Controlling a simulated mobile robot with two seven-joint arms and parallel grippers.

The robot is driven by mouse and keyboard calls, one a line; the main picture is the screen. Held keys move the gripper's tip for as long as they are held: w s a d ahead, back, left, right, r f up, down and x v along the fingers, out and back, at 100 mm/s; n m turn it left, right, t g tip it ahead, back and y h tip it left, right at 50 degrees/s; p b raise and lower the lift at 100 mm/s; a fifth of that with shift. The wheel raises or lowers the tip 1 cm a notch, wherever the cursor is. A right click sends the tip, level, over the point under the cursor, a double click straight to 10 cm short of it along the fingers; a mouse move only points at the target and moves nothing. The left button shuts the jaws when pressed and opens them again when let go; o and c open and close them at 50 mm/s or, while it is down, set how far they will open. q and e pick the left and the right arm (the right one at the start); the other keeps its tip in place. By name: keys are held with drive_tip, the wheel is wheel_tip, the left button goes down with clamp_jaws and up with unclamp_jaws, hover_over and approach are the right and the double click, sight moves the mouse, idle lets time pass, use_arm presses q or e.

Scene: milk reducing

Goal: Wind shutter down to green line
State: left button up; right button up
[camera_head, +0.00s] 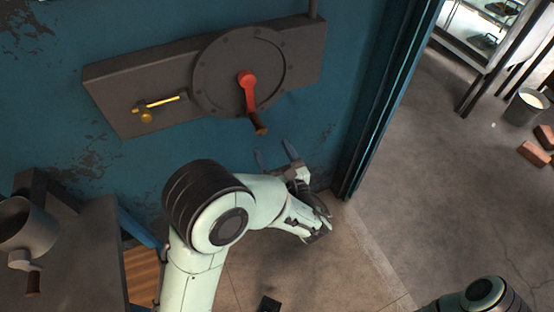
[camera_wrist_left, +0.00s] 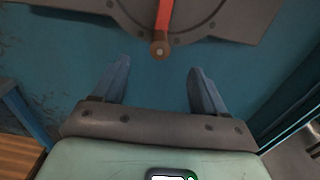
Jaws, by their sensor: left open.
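A red crank (camera_head: 248,92) with a brown handle knob (camera_head: 257,123) is mounted on a round grey plate on the blue wall. The crank arm points downward. A brass lever (camera_head: 155,105) sits on the same grey housing, to the left. My left gripper (camera_head: 274,158) is open and empty, just below the crank knob and apart from it. In the left wrist view the crank's knob (camera_wrist_left: 160,49) shows beyond and between the open fingers (camera_wrist_left: 158,80). The shutter and the green line are not in view. My right gripper is not in view.
The grey housing (camera_head: 110,88) projects from the blue wall. A blue post (camera_head: 378,100) stands to the right. Bricks (camera_head: 533,153) and a bucket (camera_head: 525,108) lie far right on open floor.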

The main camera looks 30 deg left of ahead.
sight(262, 132)
use_arm(q)
drive_tip(key=shift+x, duration=5.4)
clamp_jaws()
